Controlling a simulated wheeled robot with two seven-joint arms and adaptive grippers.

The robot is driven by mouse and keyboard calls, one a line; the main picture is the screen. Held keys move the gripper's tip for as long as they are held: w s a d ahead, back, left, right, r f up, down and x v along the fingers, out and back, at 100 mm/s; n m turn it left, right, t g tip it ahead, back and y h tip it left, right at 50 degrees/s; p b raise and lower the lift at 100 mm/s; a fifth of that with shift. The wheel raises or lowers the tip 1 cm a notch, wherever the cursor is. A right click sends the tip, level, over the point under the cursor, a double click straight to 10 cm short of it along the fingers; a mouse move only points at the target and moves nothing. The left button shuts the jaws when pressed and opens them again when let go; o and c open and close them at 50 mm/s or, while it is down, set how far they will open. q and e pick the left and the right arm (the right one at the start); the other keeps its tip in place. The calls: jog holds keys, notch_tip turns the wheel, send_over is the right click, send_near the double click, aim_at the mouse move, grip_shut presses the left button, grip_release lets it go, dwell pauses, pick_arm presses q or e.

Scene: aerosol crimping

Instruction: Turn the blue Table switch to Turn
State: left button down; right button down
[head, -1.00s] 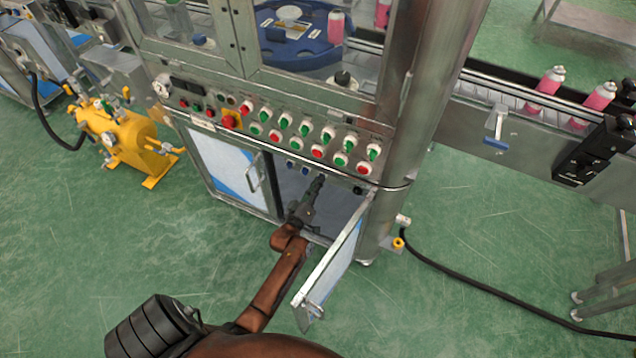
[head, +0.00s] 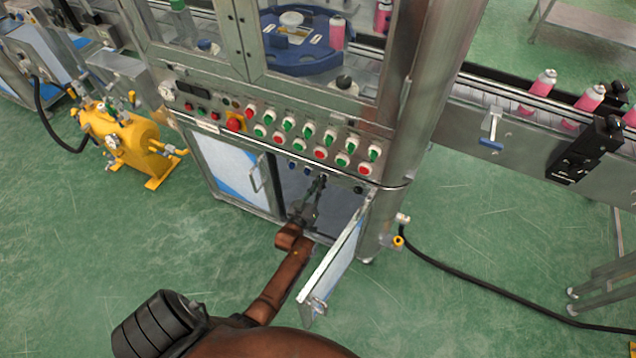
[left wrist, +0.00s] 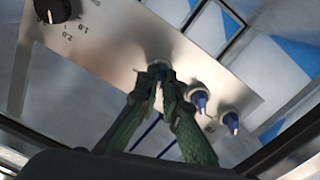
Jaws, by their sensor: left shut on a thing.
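My left gripper (head: 323,179) reaches into the open lower cabinet of the machine, up to a small panel under the button row. In the left wrist view its green fingertips (left wrist: 158,74) are closed around a blue switch, which they mostly hide. Two more blue switches, a nearer one (left wrist: 200,101) and a farther one (left wrist: 231,121), stand free to the right of the fingers on the metal panel (left wrist: 105,55). In the head view small blue switches (head: 306,171) show left of the gripper. No switch label is readable. My right gripper is not in view.
The open cabinet door (head: 336,262) stands just right of my left arm. A black dial knob (left wrist: 52,10) is on the same panel. Red and green buttons (head: 308,131) line the console above. A yellow tank (head: 125,140) stands on the floor at left.

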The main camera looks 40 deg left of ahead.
pick_arm(q)
jog(key=m, duration=1.3)
jog(key=shift+f+p, duration=0.15)
jog(key=shift+p, duration=0.2)
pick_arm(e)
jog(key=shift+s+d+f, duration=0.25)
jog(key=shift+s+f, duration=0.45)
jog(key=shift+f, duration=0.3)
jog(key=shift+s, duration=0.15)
pick_arm(q)
jog(key=c, duration=2.2)
grip_release()
jog(key=shift+c, duration=0.2)
jog(key=shift+o, duration=0.7)
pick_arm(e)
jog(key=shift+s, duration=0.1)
